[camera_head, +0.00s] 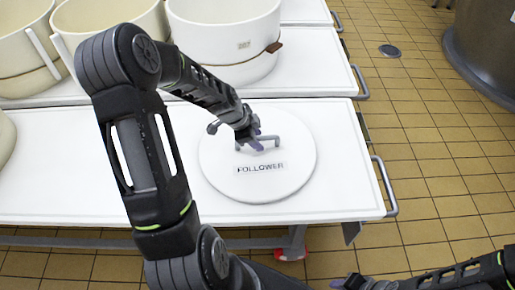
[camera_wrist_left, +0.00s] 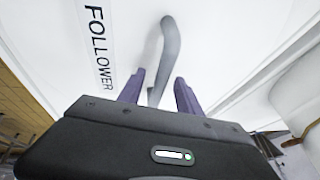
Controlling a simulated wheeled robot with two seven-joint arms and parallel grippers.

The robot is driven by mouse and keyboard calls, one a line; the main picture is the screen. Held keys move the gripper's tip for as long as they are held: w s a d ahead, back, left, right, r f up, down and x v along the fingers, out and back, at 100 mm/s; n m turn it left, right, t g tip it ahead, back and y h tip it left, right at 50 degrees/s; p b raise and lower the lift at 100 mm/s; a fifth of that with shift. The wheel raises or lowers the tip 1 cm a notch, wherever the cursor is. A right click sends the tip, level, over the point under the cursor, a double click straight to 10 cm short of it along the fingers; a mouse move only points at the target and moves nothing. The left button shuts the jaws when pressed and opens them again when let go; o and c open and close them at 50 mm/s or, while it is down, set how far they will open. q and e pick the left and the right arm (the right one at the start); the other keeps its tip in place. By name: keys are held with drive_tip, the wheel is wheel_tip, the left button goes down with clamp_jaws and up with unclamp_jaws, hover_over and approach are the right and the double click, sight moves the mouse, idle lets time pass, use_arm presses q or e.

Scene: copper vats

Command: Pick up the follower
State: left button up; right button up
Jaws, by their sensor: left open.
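The follower (camera_head: 220,170) is a white round disc labelled "FOLLOWER", lying flat on the white table. A grey bar handle (camera_head: 270,139) stands up from its middle. My left gripper (camera_head: 256,137) is over the disc at the handle. In the left wrist view, its two purple fingers (camera_wrist_left: 158,88) are open, with the grey handle (camera_wrist_left: 168,45) running between them. I see no clear grip on the handle. The follower's label (camera_wrist_left: 100,45) shows left of the fingers. My right arm enters at the lower right; its gripper end (camera_head: 352,283) is low, small and unclear.
The white table (camera_head: 345,190) has a rail handle (camera_head: 385,187) at its right end. Cream round moulds (camera_head: 225,40) with straps stand on the tables behind. The tiled floor on the right is mostly clear, with a drain (camera_head: 389,51).

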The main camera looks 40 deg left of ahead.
use_arm(q)
drive_tip(key=shift+w+f, duration=0.15)
drive_tip(key=shift+f, duration=0.15)
idle(0.4)
clamp_jaws()
idle(0.3)
idle(0.8)
drive_tip(key=shift+r, duration=0.15)
